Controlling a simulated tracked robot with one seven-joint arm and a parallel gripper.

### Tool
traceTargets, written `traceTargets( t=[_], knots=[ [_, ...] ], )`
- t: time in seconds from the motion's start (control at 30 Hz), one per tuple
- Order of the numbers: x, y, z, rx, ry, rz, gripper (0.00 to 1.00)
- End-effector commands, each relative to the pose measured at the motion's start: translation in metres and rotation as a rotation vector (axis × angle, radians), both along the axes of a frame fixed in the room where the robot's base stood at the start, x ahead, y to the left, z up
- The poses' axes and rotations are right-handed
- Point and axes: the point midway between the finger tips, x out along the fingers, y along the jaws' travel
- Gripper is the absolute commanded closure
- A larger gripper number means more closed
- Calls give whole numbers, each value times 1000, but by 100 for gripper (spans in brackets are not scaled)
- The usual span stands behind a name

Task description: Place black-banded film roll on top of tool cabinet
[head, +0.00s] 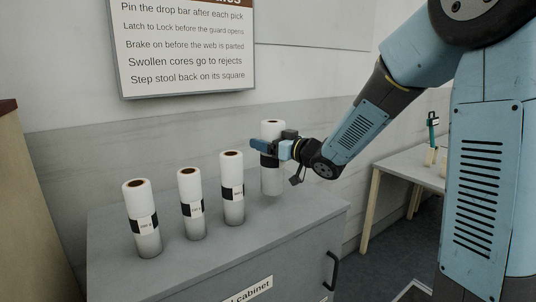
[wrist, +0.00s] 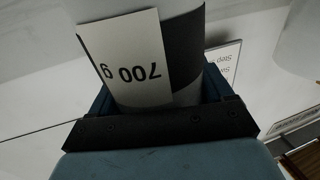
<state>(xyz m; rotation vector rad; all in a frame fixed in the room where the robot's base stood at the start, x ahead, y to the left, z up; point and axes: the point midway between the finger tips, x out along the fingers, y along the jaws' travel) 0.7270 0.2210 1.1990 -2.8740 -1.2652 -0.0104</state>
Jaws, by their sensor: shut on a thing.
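The tool cabinet (head: 290,236) is grey, with a label partly reading "cabinet" on its front. Three white film rolls with black bands stand upright on its top: the left roll (head: 136,190), the middle roll (head: 187,186) and the right roll (head: 231,165). My gripper (head: 264,147) is shut on a fourth film roll (head: 271,182), upright at the cabinet's back right. I cannot tell if its base touches the top. In the wrist view the held roll (wrist: 188,50) shows a black band and a tag reading "700 g", between the jaws.
A wall sign (head: 185,45) hangs behind the cabinet. A table (head: 410,170) with a green-and-black tool (head: 432,128) stands at the right. A tan panel (head: 25,210) is at the left edge. The cabinet's front top strip is clear.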

Motion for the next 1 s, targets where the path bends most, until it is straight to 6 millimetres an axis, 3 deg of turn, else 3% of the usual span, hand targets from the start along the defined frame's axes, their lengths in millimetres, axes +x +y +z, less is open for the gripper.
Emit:
traceTargets(
  t=[0.27,0.5,0.87,0.9,1.0],
  knots=[
    [8,-2,-10,1,-1,-1,100],
    [7,-2,-38,1,0,0,100],
    [7,-2,-40,1,-1,0,100],
    [7,-2,-41,0,0,0,18],
    [7,-2,-41,0,0,0,8]
  ],
)
